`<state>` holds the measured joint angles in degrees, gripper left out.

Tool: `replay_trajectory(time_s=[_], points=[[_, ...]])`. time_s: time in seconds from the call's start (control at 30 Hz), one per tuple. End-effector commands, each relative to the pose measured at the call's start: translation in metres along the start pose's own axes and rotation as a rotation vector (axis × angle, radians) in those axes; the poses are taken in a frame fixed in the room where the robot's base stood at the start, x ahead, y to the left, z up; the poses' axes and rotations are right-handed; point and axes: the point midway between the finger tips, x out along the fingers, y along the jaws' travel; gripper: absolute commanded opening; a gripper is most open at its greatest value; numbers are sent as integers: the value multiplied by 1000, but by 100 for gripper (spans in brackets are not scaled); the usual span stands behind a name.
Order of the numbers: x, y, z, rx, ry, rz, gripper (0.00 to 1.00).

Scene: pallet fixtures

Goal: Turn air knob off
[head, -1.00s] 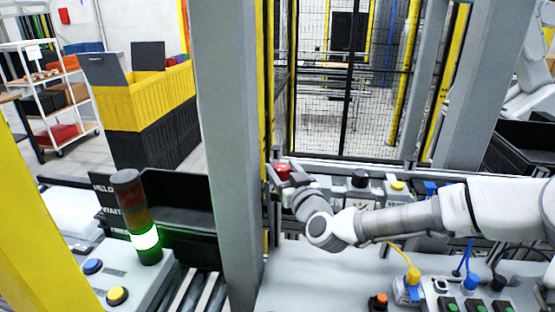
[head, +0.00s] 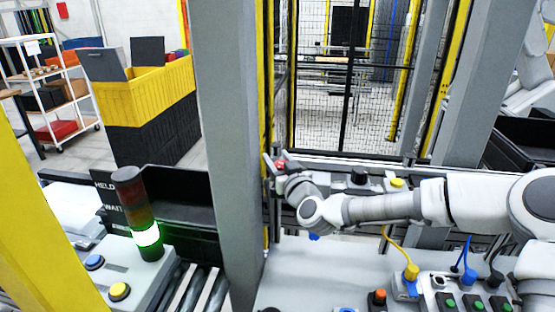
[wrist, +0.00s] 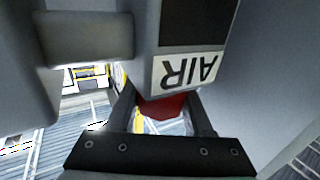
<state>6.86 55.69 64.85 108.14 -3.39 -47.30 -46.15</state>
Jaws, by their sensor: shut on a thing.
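The red air knob (wrist: 165,107) sits between my gripper's fingers in the wrist view, below a white label reading "AIR" (wrist: 187,70), which appears upside down. My gripper (wrist: 163,118) is shut on the knob. In the head view my gripper (head: 279,166) is at the left end of the fixture row, beside the grey post. Only a small red part of the knob (head: 282,165) shows there, and the fingers and wrist hide the rest. The knob's exact turn angle cannot be told.
A thick grey post (head: 232,150) stands just left of my gripper. A black knob (head: 359,177) and a yellow button (head: 397,183) lie to the right, behind my arm. A lit stack light (head: 147,236) stands at left.

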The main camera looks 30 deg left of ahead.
Motion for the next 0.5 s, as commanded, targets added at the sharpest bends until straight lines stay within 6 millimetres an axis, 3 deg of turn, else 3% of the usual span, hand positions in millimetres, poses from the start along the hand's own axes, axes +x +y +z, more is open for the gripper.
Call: replay_trajectory(time_s=[0.5], points=[[0, 0, 3, -6, 3, 35, 0]])
